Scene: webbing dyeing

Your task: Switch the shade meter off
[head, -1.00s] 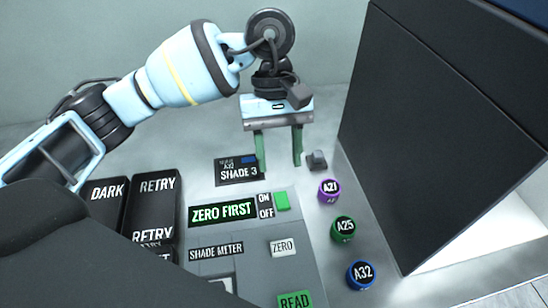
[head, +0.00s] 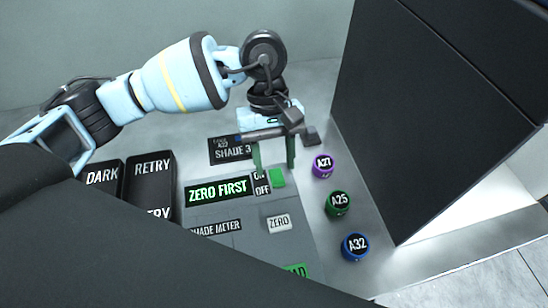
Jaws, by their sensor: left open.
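The shade meter (head: 263,246) is a grey panel in the lower middle of the head view. Its display (head: 218,189) reads "ZERO FIRST" in green. Right of the display is an ON/OFF label, partly covered by a finger of mine, and a green switch (head: 277,178). A pale ZERO button (head: 279,223) and a partly hidden green READ button (head: 297,270) sit lower. My left gripper (head: 273,155) is open and empty, its two green fingers pointing down just behind the switch. Contact cannot be told. My right gripper does not show.
A purple A21 pot (head: 322,166), green A25 pot (head: 338,203) and blue A32 pot (head: 355,247) line the right side. A large dark box (head: 430,110) stands beyond them. A SHADE 3 card (head: 229,151) and black RETRY (head: 152,185) and DARK (head: 101,183) bins are left.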

